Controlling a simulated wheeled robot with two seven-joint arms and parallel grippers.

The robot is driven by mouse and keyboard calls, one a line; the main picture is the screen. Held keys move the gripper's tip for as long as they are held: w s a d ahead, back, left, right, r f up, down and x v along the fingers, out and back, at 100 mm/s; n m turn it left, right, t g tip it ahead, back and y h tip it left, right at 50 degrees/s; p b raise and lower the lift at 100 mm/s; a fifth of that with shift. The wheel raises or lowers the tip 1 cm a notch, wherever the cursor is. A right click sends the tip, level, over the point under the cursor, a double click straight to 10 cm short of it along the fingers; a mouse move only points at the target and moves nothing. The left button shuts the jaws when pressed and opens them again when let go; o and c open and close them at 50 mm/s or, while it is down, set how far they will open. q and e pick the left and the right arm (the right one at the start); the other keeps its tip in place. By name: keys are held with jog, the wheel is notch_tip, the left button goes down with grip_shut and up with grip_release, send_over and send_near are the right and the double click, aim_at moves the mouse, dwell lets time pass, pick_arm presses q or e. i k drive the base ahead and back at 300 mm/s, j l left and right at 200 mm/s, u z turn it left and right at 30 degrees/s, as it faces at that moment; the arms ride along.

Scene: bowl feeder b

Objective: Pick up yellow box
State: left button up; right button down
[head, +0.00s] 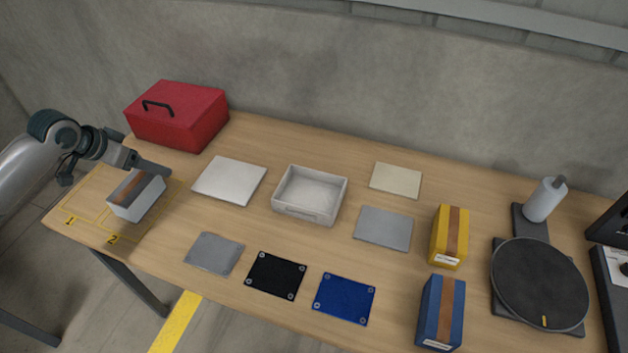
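The yellow box (449,237) stands upright on the right part of the table, with a brown stripe down it and a white label low on its front. No gripper is near it. My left gripper (152,172) is at the far left, at a grey box (136,196) with a brown stripe. Its finger lies over the top of that box. I cannot tell whether it grips the box or only rests beside it. My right gripper is not in view.
A blue box (440,313) stands just in front of the yellow box. A black turntable (540,283) is to its right, a grey plate (383,228) to its left. A white tray (309,195), flat mats and a red toolbox (177,115) occupy the middle and left.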

aim_at(449, 245)
jog(key=z, duration=0.95)
